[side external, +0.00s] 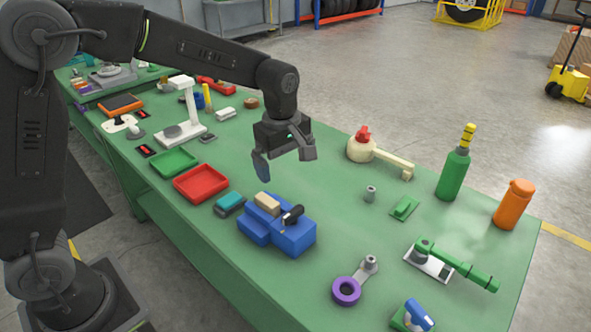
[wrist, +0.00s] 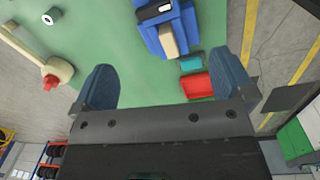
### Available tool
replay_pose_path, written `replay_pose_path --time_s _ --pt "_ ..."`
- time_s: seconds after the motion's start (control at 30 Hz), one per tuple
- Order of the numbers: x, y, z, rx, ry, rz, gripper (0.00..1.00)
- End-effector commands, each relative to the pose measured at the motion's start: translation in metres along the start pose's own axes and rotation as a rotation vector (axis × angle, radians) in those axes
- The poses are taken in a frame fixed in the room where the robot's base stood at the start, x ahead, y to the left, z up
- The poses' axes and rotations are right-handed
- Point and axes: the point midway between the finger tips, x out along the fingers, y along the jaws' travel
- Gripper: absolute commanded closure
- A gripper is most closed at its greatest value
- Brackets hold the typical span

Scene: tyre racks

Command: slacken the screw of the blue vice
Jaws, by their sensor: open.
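The blue vice (side external: 268,232) stands on the green bench in the side view, with a tan block (side external: 267,203) at its top and a dark screw handle (side external: 292,215) at its right end. In the wrist view the blue vice (wrist: 185,32) is at the top centre, partly cut off by the frame edge, with the tan block (wrist: 168,41) on it. My gripper (side external: 284,160) is open and empty, above the bench and behind the vice, apart from it. In the wrist view its two blue-padded fingers (wrist: 168,82) are spread wide.
A teal-topped block (side external: 230,202) and a red tray (side external: 201,183) lie left of the vice. A purple ring (side external: 346,291) and a green-handled clamp (side external: 455,265) are at the right.

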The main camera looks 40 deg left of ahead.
Motion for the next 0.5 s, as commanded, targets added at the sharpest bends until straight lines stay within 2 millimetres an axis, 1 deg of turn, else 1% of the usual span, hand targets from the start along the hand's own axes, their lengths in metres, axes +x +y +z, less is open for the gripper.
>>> replay_pose_path --time_s 0.03,0.1,0.2,0.37,0.5 --pt "0.013 0.008 0.002 -0.053 -0.001 -0.022 0.0" --pt "0.023 0.015 0.003 -0.115 -0.001 -0.04 0.0" --pt "0.031 0.021 0.004 -0.166 0.0 -0.054 0.0" --pt "0.043 0.021 0.004 -0.183 0.001 -0.058 0.0" --pt "0.063 0.019 0.004 -0.182 0.001 -0.061 0.0"
